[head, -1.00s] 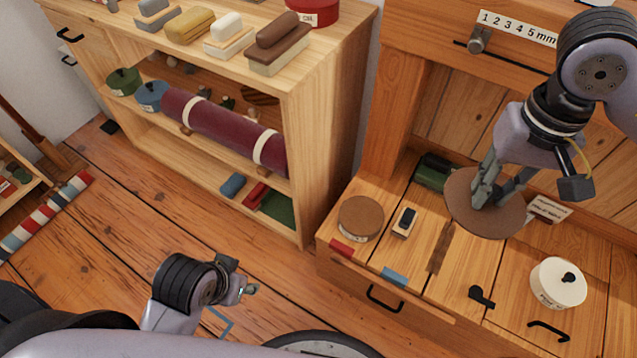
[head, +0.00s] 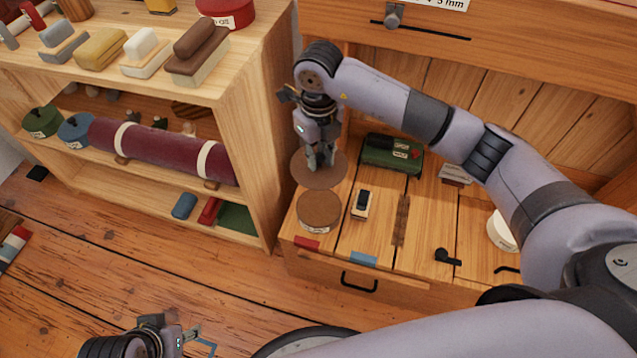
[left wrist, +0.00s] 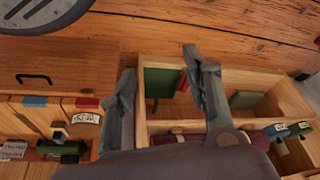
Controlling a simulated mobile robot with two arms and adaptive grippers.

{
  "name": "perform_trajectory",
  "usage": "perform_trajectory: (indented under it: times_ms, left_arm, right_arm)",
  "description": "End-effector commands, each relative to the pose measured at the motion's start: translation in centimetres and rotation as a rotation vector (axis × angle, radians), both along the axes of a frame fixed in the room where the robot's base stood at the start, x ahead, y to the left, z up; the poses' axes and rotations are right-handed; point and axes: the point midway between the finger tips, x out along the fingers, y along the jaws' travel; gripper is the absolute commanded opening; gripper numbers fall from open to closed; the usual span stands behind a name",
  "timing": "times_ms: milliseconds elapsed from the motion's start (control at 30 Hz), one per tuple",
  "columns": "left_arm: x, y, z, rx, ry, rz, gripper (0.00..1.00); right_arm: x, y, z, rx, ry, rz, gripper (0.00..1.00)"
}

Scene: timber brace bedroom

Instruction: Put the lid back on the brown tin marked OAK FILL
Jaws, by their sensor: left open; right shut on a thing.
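The brown tin (head: 318,212) stands at the left end of the workbench top; its front label is too small to read here. A tin with a pale label, apparently the same one, shows in the left wrist view (left wrist: 87,117). My right gripper (head: 320,163) is shut on the round brown lid (head: 304,176) and holds it level, just behind the tin in the picture. The lid's near edge comes close to the tin's far rim; I cannot tell its height above the bench. My left gripper (head: 190,342) is low over the floor, open and empty.
A green box (head: 392,153) is right of the lid, and a small block with a black top (head: 361,203) right of the tin. A white pot (head: 500,232) is partly behind my right arm. The wooden shelf (head: 262,150) stands close on the left.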

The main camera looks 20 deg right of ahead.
Motion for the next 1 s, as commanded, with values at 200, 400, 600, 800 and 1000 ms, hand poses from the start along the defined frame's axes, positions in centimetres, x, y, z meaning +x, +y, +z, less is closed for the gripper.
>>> perform_trajectory:
  times_ms: [200, 400, 600, 800, 1000]
  left_arm:
    - [0.1, -0.2, -0.1, -0.008, -0.002, 0.005, 0.45]
    - [0.1, -0.3, -0.1, -0.011, -0.003, 0.007, 0.45]
    - [0.1, -0.3, -0.1, -0.01, -0.005, 0.006, 0.45]
    - [0.7, -0.3, -0.1, -0.011, -0.033, 0.002, 0.45]
    - [2.9, -0.9, 0.3, -0.026, -0.128, -0.011, 0.45]
  right_arm:
    - [0.5, 0.2, -5.6, -0.001, 0.006, -0.642, 0.0]
    - [0.4, 0.1, -9.4, -0.002, 0.003, -1.084, 0.0]
    - [0.2, 0.0, -11.0, 0.0, 0.0, -1.283, 0.0]
    - [0.2, 0.0, -11.4, 0.001, -0.002, -1.306, 0.0]
    - [0.2, 0.0, -11.8, 0.001, -0.001, -1.304, 0.0]
